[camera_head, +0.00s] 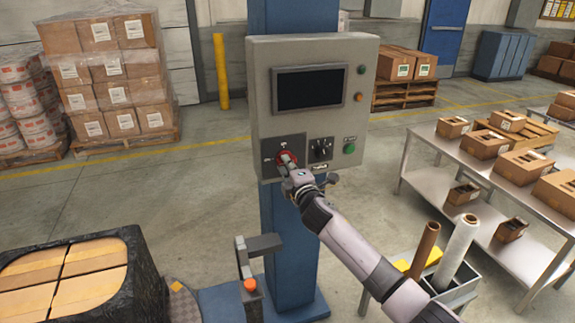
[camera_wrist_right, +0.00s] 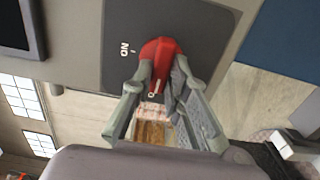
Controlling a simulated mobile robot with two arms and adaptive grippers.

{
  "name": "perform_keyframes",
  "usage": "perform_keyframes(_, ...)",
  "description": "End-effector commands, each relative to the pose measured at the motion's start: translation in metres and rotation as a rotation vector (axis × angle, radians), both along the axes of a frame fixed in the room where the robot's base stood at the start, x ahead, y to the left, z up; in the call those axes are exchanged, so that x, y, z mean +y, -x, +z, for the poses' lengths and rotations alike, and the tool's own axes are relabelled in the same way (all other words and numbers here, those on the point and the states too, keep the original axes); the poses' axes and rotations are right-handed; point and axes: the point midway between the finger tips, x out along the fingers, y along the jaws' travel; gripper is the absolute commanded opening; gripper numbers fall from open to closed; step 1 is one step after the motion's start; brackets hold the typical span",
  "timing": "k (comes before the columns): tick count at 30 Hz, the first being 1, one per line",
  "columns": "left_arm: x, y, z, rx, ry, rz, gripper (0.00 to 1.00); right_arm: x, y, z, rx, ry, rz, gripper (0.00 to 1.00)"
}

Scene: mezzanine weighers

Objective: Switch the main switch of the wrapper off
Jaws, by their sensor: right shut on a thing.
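The wrapper's grey control box (camera_head: 313,50) is mounted on a blue column (camera_head: 290,240). Its main switch (camera_head: 287,158) is a red rotary handle on a dark plate at the box's lower left. My right gripper (camera_head: 290,165) is at this switch and partly covers it. In the right wrist view the red switch (camera_wrist_right: 162,58) sits between the fingers of my right gripper (camera_wrist_right: 160,85), which are shut on it. Markings show on the dark plate beside the handle; which one the handle points to is hard to tell. My left gripper is not in view.
A dark screen (camera_head: 308,88), a black selector (camera_head: 321,149) and a green button (camera_head: 349,148) are on the same box. A steel table (camera_head: 408,178) with cartons stands right. A wrapped pallet load (camera_head: 135,270) is at lower left. Film rolls (camera_head: 457,250) stand at lower right.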

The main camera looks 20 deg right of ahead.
Motion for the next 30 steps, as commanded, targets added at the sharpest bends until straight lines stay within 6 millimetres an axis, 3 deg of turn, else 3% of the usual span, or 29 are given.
perform_keyframes(13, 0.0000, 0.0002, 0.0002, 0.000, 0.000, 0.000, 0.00, 0.0003, 0.0001, -0.0008, 0.001, 0.013, 0.001, 0.00)
perform_keyframes(14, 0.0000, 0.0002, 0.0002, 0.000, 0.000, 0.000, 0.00, 0.0003, 0.0001, -0.0008, 0.001, 0.012, 0.001, 0.17)
perform_keyframes(21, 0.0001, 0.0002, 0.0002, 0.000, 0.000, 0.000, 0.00, 0.0002, 0.0001, -0.0005, 0.000, 0.010, 0.000, 0.33)
perform_keyframes(30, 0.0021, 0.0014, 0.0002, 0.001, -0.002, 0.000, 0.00, 0.0001, 0.0003, -0.0003, 0.000, 0.009, 0.000, 0.35)
